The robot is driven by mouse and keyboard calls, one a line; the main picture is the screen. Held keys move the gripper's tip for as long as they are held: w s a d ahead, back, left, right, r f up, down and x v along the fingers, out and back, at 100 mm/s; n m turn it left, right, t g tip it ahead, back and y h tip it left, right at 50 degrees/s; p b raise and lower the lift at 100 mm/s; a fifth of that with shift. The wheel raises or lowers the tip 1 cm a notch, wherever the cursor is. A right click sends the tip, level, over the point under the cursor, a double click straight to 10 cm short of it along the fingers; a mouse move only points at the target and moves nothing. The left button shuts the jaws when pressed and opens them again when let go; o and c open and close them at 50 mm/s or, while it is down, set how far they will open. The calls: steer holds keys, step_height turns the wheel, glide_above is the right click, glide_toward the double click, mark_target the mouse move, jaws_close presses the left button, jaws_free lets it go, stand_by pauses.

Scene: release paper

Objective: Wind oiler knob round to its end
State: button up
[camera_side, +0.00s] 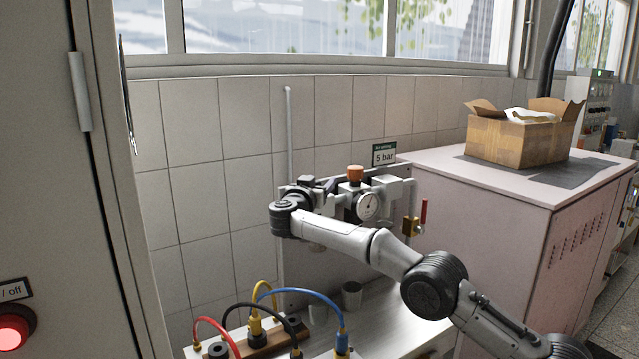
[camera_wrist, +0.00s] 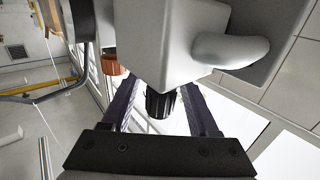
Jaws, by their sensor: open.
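A black ribbed knob (camera_wrist: 160,104), which looks like the oiler knob, projects from a light grey housing (camera_wrist: 158,45) in the wrist view. My gripper (camera_wrist: 160,90) is open, with one dark purple finger on each side of the knob. A gap shows between the knob and each finger, so I see no contact. In the side view my gripper (camera_side: 328,186) is at the left part of the wall-mounted air unit, and my wrist hides much of that part. The knob cannot be made out clearly there, nor can its turn position.
An orange-brown knob (camera_side: 355,173) stands above a round gauge (camera_side: 368,206), right of my gripper. A red-handled valve (camera_side: 423,213) is farther right. A cardboard box (camera_side: 520,138) sits on the cabinet.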

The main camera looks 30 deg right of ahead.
steer(key=v, duration=1.3)
steer(key=shift+s+a, duration=0.25)
steer(key=shift+s, duration=0.05)
steer(key=s+d+n+t+y, duration=0.3)
steer(key=d+n+t+y, duration=0.35)
steer(key=y, duration=0.35)
steer(key=shift+n+g, duration=0.25)
steer(key=shift+n, duration=0.1)
steer(key=x, duration=1.3)
steer(key=shift+w+a+r, duration=0.15)
steer(key=shift+a, duration=0.05)
